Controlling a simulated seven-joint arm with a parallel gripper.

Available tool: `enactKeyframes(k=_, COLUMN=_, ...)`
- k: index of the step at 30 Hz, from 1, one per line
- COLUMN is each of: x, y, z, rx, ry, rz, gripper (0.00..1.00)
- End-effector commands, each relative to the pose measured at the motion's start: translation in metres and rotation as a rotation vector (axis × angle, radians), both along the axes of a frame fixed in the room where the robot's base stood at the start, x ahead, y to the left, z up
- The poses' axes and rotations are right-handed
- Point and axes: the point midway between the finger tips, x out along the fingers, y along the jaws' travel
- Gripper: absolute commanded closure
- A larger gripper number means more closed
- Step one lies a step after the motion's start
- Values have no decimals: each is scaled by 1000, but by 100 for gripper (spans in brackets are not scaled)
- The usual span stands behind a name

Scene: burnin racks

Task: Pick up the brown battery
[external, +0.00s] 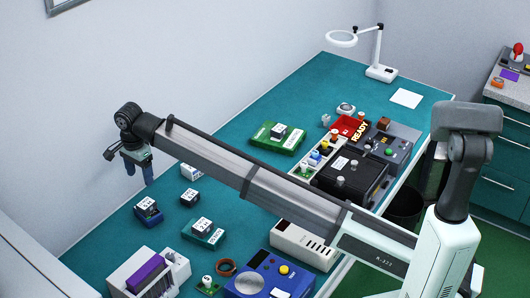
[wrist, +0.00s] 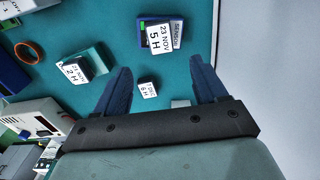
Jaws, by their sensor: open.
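A small brown block (external: 384,123), which may be the brown battery, sits on the dark grey device at the right side of the bench. It is too small to be sure of. My gripper (external: 138,174) hangs over the far left part of the bench, well away from that block. In the wrist view my gripper (wrist: 160,64) has its two blue fingers wide apart with nothing held. A small block with a white label (wrist: 148,90) lies on the bench below, seen between the fingers. No brown block shows in the wrist view.
Labelled blocks stand on the teal bench (external: 240,185), among them a blue one (external: 148,212) and a teal one (external: 203,236). A green tray (external: 278,140), a black case (external: 348,180) and a red tray (external: 345,124) stand farther right. My arm crosses above the bench. A lamp (external: 382,72) stands behind.

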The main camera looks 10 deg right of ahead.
Motion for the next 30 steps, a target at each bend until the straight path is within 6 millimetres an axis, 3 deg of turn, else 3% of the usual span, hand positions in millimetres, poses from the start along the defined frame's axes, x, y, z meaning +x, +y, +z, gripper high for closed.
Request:
enactKeyframes(k=4, x=0, y=0, z=0, rx=0, ry=0, rz=0, gripper=28)
enactKeyframes(k=8, x=0, y=0, z=0, rx=0, ry=0, rz=0, gripper=17)
enactKeyframes(k=17, x=7, y=-5, z=0, rx=0, ry=0, rz=-10, gripper=17)
enactKeyframes(k=20, x=29, y=-20, z=0, rx=0, ry=0, rz=-37, gripper=17)
enactKeyframes(k=23, x=65, y=-48, z=0, rx=0, ry=0, rz=-86, gripper=17)
enactKeyframes(k=30, x=164, y=-139, z=1, rx=1, ry=-1, rz=-228, gripper=17)
